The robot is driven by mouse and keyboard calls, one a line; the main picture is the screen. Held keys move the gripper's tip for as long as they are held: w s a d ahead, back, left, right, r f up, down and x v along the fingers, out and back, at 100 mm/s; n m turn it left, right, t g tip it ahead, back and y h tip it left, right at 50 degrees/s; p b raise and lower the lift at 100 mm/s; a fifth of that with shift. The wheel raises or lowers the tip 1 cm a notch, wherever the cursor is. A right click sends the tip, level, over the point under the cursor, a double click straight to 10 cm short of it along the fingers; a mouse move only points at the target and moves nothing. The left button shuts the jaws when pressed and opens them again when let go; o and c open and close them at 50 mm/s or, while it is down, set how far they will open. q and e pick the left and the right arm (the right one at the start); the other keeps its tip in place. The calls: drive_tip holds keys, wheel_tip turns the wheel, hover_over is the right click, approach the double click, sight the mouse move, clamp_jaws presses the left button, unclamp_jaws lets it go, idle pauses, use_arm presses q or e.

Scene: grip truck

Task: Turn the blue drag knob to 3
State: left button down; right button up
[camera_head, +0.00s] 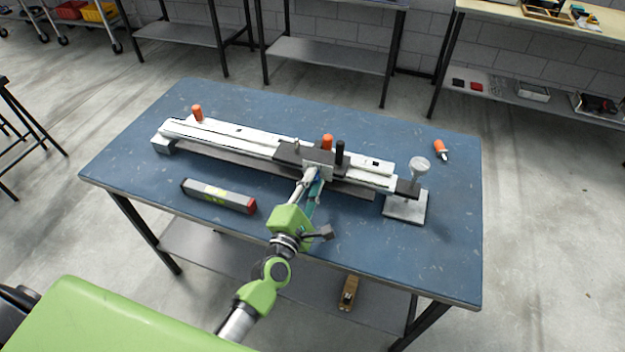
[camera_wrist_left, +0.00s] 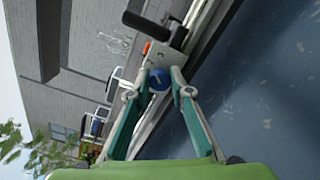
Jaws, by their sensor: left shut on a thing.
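The blue drag knob (camera_wrist_left: 158,76) sits on the front plate of a carriage in the left wrist view, with a small pale mark that I cannot read for certain. My left gripper (camera_wrist_left: 161,86) is shut on the knob, one finger on each side. In the head view the left gripper (camera_head: 310,180) reaches the front of the dark carriage (camera_head: 291,153) on a long white rail (camera_head: 235,139). The knob is mostly hidden there by the fingers. My right gripper is in neither view.
The rail device lies across a blue table (camera_head: 330,252). A grey level with a red end (camera_head: 218,195) lies in front of it. An orange-handled tool (camera_head: 440,149) lies at the back right.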

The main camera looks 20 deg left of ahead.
use_arm(q)
drive_tip(key=shift+m+p, duration=0.45)
drive_tip(key=shift+m, duration=1.35)
drive_tip(key=shift+f, duration=0.1)
drive_tip(key=c, duration=1.8)
unclamp_jaws()
drive_tip(key=shift+c, duration=0.2)
drive_tip(key=shift+s, duration=0.1)
drive_tip(key=shift+s+f, duration=0.1)
drive_tip(key=shift+s, duration=0.15)
drive_tip(key=s, duration=0.7)
drive_tip(key=shift+s+a+r, duration=0.1)
drive_tip(key=shift+s+r, duration=0.1)
